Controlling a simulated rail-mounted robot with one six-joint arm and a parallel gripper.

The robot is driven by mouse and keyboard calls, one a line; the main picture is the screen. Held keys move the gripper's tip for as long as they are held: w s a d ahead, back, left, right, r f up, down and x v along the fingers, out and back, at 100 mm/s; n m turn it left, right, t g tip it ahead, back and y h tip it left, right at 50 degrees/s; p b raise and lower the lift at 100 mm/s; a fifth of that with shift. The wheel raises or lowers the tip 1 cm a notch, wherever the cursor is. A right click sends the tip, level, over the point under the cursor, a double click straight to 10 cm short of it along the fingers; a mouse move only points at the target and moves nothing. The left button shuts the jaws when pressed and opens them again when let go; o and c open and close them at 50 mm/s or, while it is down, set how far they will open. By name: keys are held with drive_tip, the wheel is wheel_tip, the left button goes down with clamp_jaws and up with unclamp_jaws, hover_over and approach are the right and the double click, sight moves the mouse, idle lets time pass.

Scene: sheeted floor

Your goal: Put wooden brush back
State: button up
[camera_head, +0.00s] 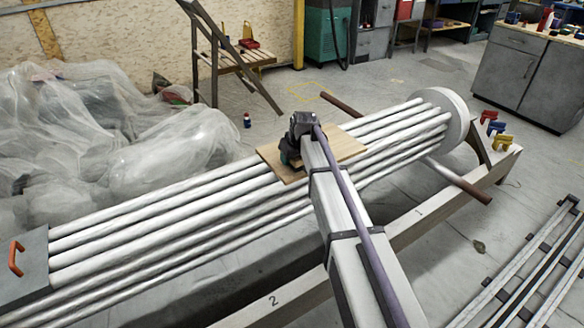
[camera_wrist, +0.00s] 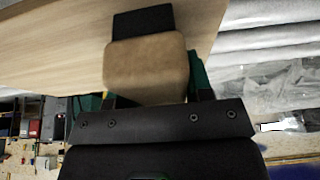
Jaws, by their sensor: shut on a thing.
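The wooden brush (camera_wrist: 147,68) shows in the wrist view as a tan, rounded block with a dark part (camera_wrist: 143,23) beyond it. My gripper (camera_wrist: 148,88) is shut on it, with green finger parts showing at both sides. In the head view my gripper (camera_head: 290,156) is over the left part of a light wooden board (camera_head: 343,146) lying on the white pipes. The brush is hidden behind my gripper and arm there. The board also shows in the wrist view (camera_wrist: 50,45); I cannot tell whether the brush touches it.
A bundle of long white pipes (camera_head: 150,225) runs across the beam frame (camera_head: 425,218), ending at a round white disc (camera_head: 450,115). Small coloured clamps (camera_head: 495,128) sit at right. Plastic-sheeted objects (camera_head: 100,135) fill the left. Metal rails (camera_head: 530,265) lie at lower right.

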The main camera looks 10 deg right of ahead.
drive_tip(key=shift+f, duration=0.9)
drive_tip(key=shift+r, duration=0.25)
drive_tip(key=shift+f, duration=0.25)
drive_tip(key=o, duration=0.8)
drive_tip(key=shift+r, duration=0.1)
drive_tip(key=shift+o, duration=0.2)
drive_tip(key=shift+r+p, duration=0.3)
drive_tip(key=shift+r, duration=0.05)
drive_tip(key=p+v, duration=1.1)
drive_tip(key=v, duration=0.1)
drive_tip(key=s+a+f+m+g+h, duration=0.1)
drive_tip(key=s+m+g, duration=0.3)
drive_tip(key=s, duration=2.4)
drive_tip(key=shift+s+f+h, duration=0.3)
drive_tip(key=shift+s+f, duration=0.05)
drive_tip(key=shift+s, duration=0.05)
